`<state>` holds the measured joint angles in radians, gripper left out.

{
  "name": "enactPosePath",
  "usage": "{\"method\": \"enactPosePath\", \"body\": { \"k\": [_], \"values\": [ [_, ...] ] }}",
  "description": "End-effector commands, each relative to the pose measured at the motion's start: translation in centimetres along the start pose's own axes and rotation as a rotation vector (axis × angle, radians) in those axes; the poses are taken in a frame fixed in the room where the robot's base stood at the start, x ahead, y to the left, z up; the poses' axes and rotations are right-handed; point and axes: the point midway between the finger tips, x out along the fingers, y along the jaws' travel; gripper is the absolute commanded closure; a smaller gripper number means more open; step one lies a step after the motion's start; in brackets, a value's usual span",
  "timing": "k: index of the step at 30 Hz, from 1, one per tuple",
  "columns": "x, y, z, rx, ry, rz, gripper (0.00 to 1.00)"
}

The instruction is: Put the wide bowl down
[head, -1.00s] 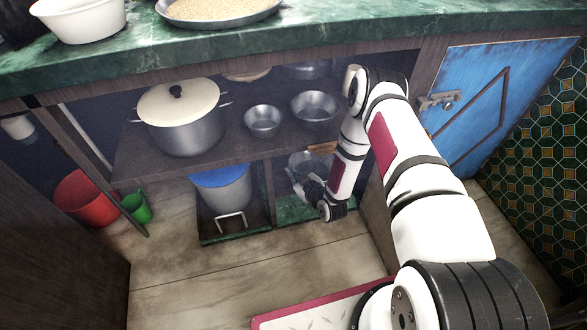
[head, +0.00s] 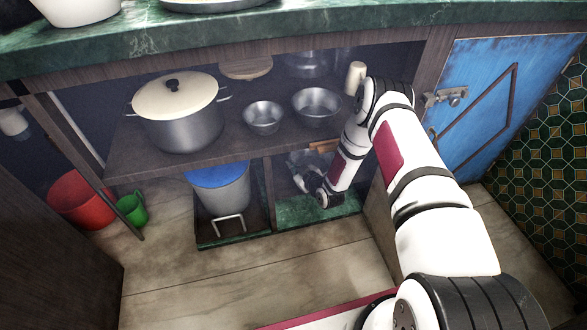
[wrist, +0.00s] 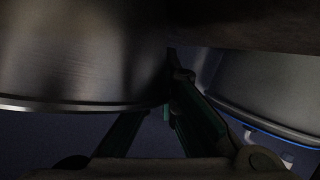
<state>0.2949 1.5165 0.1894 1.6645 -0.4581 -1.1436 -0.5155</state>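The wide bowl (wrist: 80,60) is a grey metal vessel filling the upper left of the wrist view, with its rim along its lower edge. My gripper (wrist: 168,105) has its dark green fingers converging at the right end of that rim. One finger passes behind the bowl and the other shows beside it, so the gripper looks shut on the edge. In the head view my gripper (head: 304,178) is inside the lower right compartment below the shelf. The bowl is dim and partly hidden there, and I cannot tell whether it touches the compartment floor.
A blue-topped bucket (head: 222,188) stands in the compartment to the left, behind a divider (head: 263,190). The shelf above (head: 125,165) holds a lidded pot (head: 183,120) and two metal bowls, a smaller one (head: 263,117) and a larger one (head: 317,105). The compartment's green floor (head: 318,208) has bare room in front.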

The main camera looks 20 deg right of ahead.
Motion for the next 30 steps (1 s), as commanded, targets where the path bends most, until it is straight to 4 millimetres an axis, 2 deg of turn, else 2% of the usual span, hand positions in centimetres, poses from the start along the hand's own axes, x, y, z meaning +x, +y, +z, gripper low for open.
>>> {"method": "enactPosePath", "body": {
  "k": [6,7,10,21,26,30],
  "values": [
    [0.1,-0.1,0.1,0.0,0.0,0.0,1.0],
    [0.1,-0.1,0.2,0.0,0.0,0.0,0.96],
    [0.1,-0.1,0.2,0.0,0.0,0.0,0.75],
    [-0.1,0.1,-0.1,0.0,0.0,0.0,0.75],
    [-2.2,0.0,-0.2,0.001,-0.003,-0.002,0.75],
    [-5.2,0.1,-0.3,0.002,-0.004,-0.001,0.75]
  ]
}}
